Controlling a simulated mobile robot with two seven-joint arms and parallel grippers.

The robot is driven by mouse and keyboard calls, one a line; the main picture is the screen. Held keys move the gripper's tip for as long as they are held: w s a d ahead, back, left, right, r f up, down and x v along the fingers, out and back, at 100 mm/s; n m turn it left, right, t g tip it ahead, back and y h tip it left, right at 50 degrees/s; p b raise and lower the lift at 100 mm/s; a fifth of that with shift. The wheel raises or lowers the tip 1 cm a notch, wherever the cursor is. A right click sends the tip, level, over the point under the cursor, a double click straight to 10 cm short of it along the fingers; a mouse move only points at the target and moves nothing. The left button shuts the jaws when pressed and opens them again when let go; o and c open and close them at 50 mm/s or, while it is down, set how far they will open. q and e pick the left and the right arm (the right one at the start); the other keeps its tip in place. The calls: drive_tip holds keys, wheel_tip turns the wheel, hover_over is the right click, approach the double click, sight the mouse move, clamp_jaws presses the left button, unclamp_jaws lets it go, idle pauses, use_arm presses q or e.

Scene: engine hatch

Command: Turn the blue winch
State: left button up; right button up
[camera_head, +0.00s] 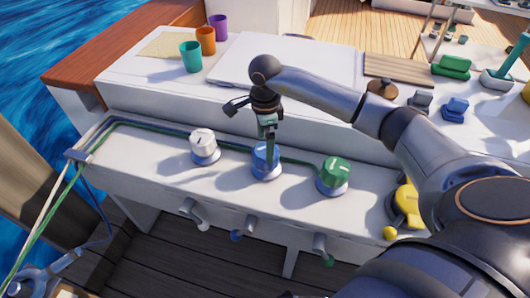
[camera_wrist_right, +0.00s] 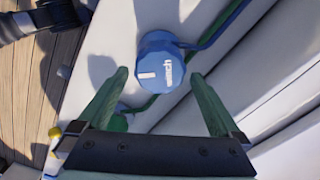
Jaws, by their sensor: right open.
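The blue winch (camera_head: 266,161) stands upright on the white ledge, between a white winch (camera_head: 204,147) and a green winch (camera_head: 334,175). In the right wrist view the blue winch (camera_wrist_right: 161,62) shows its round top with white marks. My right gripper (camera_head: 270,150) points down just above the blue winch and partly covers it in the head view. Its two green fingers (camera_wrist_right: 160,82) are spread apart with nothing held between them. The winch lies near the gap between the fingertips; I cannot tell whether they touch it. My left gripper is not in view.
Green and blue ropes (camera_head: 126,123) run along the ledge behind the winches. A yellow winch-like part (camera_head: 407,205) is at the right. Three cups, including a teal one (camera_head: 190,57), stand on the upper deck. Small handles (camera_head: 243,229) stick out of the ledge's front face.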

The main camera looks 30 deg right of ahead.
wheel_tip(320, 180, down, 3)
drive_tip(key=shift+r, duration=0.1)
drive_tip(key=shift+f, duration=0.7)
drive_tip(key=shift+c, duration=0.2)
drive_tip(key=c, duration=1)
drive_tip(key=shift+c, duration=0.2)
